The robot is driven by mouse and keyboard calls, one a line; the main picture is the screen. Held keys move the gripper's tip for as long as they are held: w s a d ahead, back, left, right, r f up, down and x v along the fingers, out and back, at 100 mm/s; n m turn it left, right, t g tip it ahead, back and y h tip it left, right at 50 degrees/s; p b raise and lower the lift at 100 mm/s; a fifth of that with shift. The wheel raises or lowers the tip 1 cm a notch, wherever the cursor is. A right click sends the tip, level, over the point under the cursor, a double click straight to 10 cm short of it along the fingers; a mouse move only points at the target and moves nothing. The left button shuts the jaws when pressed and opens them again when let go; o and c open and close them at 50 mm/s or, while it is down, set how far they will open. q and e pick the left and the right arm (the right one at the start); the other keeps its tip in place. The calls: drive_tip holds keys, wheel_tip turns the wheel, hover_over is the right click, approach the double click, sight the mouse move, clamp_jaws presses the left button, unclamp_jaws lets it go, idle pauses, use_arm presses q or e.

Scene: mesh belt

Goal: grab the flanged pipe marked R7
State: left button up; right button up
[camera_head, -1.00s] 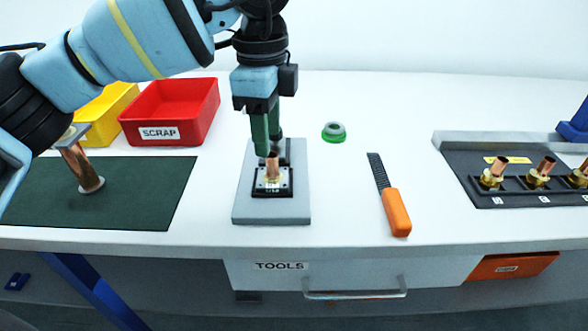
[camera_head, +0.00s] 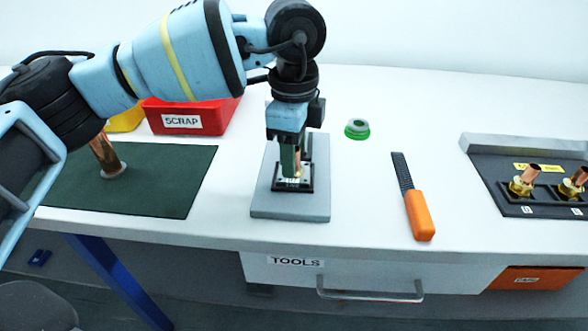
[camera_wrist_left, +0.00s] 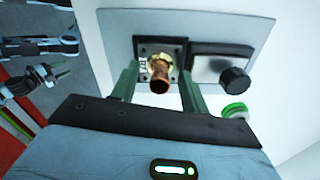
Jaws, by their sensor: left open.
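A copper pipe (camera_head: 298,170) with a brass flange stands in a black square fixture on a grey plate (camera_head: 262,200). It also shows in the left wrist view (camera_wrist_left: 160,82). My left gripper (camera_head: 290,172) is open over this fixture. In the left wrist view its green fingers stand on either side of the pipe, with gaps. What seems to be my right gripper (camera_wrist_left: 50,75) shows small in the left wrist view.
A copper pipe (camera_head: 104,155) stands on the green mat (camera_head: 170,180), partly behind my arm. The red SCRAP bin (camera_head: 220,115) stands behind it. A green ring (camera_head: 357,129) and an orange-handled file (camera_head: 418,215) lie right of the plate. Bare table lies between them and the rack.

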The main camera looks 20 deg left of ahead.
use_arm(q)
drive_tip(key=shift+f, duration=0.6)
clamp_jaws()
drive_tip(key=shift+r, duration=0.15)
drive_tip(key=shift+r, duration=0.6)
wheel_tip(320, 180, up, 2)
drive_tip(key=shift+r, duration=0.15)
drive_tip(key=s+a+r+p, duration=0.1)
drive_tip(key=s+a+p, duration=0.1)
drive_tip(key=s, duration=1.3)
drive_tip(key=shift+s+a+r, duration=0.15)
drive_tip(key=shift+s+a, duration=0.2)
drive_tip(key=shift+a, duration=0.25)
